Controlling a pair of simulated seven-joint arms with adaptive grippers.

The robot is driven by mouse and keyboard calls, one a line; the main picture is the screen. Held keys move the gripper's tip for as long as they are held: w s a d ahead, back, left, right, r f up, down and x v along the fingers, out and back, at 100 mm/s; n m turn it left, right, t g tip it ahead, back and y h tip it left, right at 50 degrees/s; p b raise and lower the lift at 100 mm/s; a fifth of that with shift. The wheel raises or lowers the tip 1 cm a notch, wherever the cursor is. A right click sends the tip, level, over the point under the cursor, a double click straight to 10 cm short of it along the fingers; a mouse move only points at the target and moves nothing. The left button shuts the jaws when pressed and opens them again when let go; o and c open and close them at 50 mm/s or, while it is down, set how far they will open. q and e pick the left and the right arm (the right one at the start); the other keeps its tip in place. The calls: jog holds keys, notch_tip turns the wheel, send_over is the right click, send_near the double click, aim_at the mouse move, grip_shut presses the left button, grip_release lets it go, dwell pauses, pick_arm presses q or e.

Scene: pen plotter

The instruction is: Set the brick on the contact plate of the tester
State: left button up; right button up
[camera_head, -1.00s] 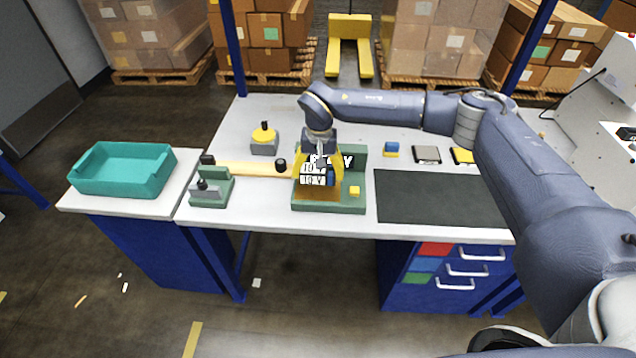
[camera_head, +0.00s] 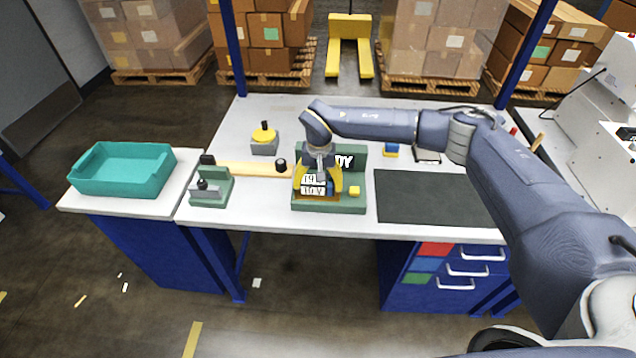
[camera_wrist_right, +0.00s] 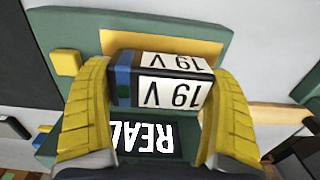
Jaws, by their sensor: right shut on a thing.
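The brick (camera_head: 313,188) is dark with white "19 V" labels and a blue band at one end, which shows in the right wrist view (camera_wrist_right: 124,80). My right gripper (camera_head: 319,190) is shut on it; its yellow fingers clasp the two ends in the right wrist view (camera_wrist_right: 158,92). The green tester (camera_head: 345,208) stands on the table with an upright display panel. Its orange-yellow contact plate (camera_wrist_right: 205,46) is under the brick and partly hidden by it. I cannot tell whether brick and plate touch. My left gripper is not in view.
A yellow button (camera_head: 354,191) sits at the tester's right front. A wooden-handled tool (camera_head: 245,168) and a small green fixture (camera_head: 211,188) are at left. A dark mat (camera_head: 430,196) lies at right. A teal bin (camera_head: 123,170) stands on the side table.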

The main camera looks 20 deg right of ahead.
jog(key=o, duration=1.1)
jog(key=shift+o, duration=0.2)
notch_tip(320, 180, up, 12)
jog(key=shift+r, duration=0.15)
